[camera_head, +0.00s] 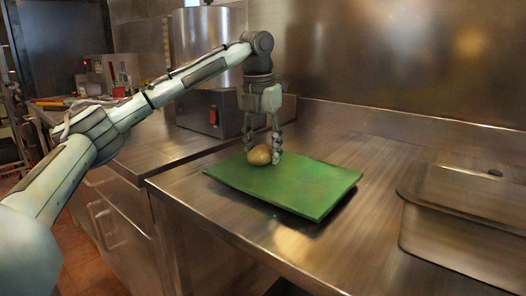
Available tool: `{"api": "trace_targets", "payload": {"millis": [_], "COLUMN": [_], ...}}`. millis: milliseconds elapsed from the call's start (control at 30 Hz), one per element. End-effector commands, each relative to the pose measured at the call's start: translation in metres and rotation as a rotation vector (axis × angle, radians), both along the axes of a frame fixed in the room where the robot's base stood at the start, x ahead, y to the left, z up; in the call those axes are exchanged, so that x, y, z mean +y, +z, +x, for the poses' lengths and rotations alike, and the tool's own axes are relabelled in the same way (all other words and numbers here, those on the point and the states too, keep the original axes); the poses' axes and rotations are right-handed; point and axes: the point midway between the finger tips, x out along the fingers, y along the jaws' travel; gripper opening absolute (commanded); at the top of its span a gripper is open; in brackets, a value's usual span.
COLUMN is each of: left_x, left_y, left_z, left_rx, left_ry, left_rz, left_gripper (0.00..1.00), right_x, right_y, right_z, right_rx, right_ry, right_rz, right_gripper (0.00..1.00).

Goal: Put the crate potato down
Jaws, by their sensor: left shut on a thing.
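A yellowish-brown potato (260,156) is at the upper part of a green cutting board (300,190) on the steel counter. My left gripper (262,150) points straight down over the board, with its fingers on either side of the potato, shut on it. The potato is at the board's surface or just above it; I cannot tell whether it touches. No crate can be made out for certain. My right gripper is not in view.
A steel lidded container (465,235) stands at the right on the counter (365,255). A steel appliance with a red switch (213,116) stands behind the board at the left. The counter between board and container is clear.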

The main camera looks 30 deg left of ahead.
Motion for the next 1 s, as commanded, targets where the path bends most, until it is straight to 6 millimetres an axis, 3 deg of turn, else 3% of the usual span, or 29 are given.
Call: {"api": "trace_targets", "payload": {"millis": [367, 400, 567, 867, 1000], "left_x": [0.000, 0.000, 0.000, 0.000, 0.000], "left_y": [-0.006, -0.007, -0.006, -0.005, 0.007], "left_z": [0.000, 0.000, 0.000, 0.000, 0.000], "left_rx": [-0.002, -0.001, -0.002, -0.002, -0.004], "left_ry": [0.000, 0.000, 0.000, 0.000, 0.000], "left_rz": [-0.001, -0.001, -0.001, -0.001, -0.002], "left_gripper": [0.13, 0.47, 0.66, 0.66, 0.66], "right_x": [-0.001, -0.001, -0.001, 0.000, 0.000], "right_y": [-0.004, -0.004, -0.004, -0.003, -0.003], "right_z": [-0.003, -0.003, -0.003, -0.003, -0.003], "right_rx": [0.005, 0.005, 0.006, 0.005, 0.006], "right_ry": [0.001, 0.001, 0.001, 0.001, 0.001], "right_rz": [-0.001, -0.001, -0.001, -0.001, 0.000], "right_gripper": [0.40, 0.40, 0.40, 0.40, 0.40]}}
